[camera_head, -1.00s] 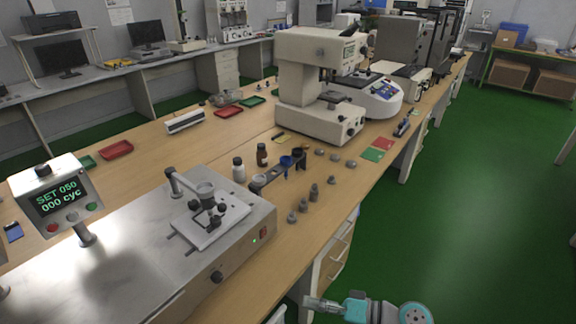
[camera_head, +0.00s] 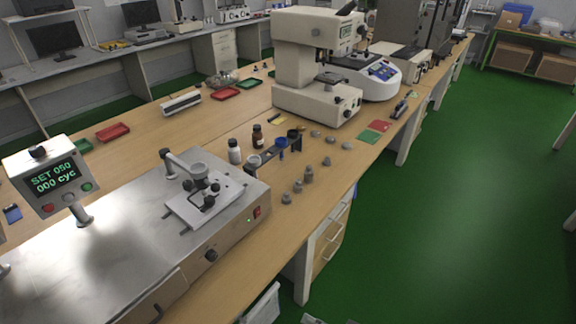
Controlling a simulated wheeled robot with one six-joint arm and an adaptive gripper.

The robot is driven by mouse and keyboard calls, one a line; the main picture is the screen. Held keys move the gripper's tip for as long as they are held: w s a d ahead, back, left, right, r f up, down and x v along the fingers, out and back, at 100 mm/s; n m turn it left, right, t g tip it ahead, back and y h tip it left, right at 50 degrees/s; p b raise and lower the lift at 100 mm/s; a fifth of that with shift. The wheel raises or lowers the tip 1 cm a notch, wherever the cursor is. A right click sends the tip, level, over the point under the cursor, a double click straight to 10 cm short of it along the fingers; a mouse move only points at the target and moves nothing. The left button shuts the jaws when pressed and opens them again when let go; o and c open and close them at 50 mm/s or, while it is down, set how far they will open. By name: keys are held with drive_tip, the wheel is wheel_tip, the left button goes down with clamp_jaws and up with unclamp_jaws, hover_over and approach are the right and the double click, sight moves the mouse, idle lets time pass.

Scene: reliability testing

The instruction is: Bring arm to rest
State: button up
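The rest of my arm is below the picture. I cannot see the fingers well enough to tell open from shut, or whether they hold anything. The sliver appears over the green floor, apart from the things on the bench top.
The wooden bench (camera_head: 330,178) runs from lower left to upper right. On it are a steel test machine (camera_head: 110,240) with a lit display (camera_head: 55,180), bottles (camera_head: 258,137), small grey weights (camera_head: 308,175) and a large cream instrument (camera_head: 300,65). Green floor (camera_head: 450,230) at right is clear.

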drive_tip(key=s+d+f+m+t+h, duration=0.15)
drive_tip(key=s+d+h, duration=0.25)
drive_tip(key=s, duration=0.5)
drive_tip(key=s+d+f+t+h, duration=0.15)
drive_tip(key=s+d+h, duration=0.25)
drive_tip(key=s, duration=0.4)
drive_tip(key=s+d+r+n+t+h, duration=0.2)
drive_tip(key=s+d+r+n+t, duration=0.1)
drive_tip(key=s+r, duration=1)
wheel_tip(320, 180, up, 4)
drive_tip(key=shift+s+d+f+n+h, duration=0.15)
drive_tip(key=shift+s+f+n+h, duration=0.2)
drive_tip(key=shift+n, duration=0.3)
